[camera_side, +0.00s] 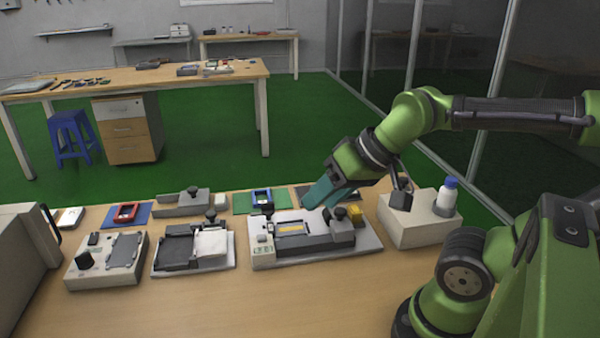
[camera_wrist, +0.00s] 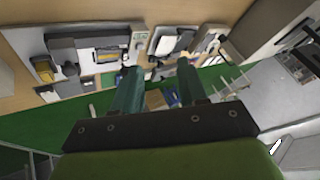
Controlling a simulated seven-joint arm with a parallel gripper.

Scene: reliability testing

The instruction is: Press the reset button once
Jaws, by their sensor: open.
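I cannot make out for certain which control is the reset button. A white-based test fixture (camera_side: 372,245) with a grey clamp block stands at the middle right of the table, with a small panel (camera_side: 262,250) at its left end. It also shows at the upper left of the wrist view (camera_wrist: 85,58). A control box (camera_side: 133,270) with a black knob (camera_side: 85,259) sits at the left. My gripper (camera_side: 321,199) is open and empty, above and behind the fixture, with its teal fingers angled down. In the wrist view the fingers (camera_wrist: 158,71) stand apart with nothing between them.
A black-and-white tray device (camera_side: 192,265) lies between the box and fixture. A white block (camera_side: 408,236) with a blue-capped bottle (camera_side: 446,197) stands at the right. Red (camera_side: 127,212) and blue (camera_side: 261,198) handheld devices lie behind. The front of the table is clear.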

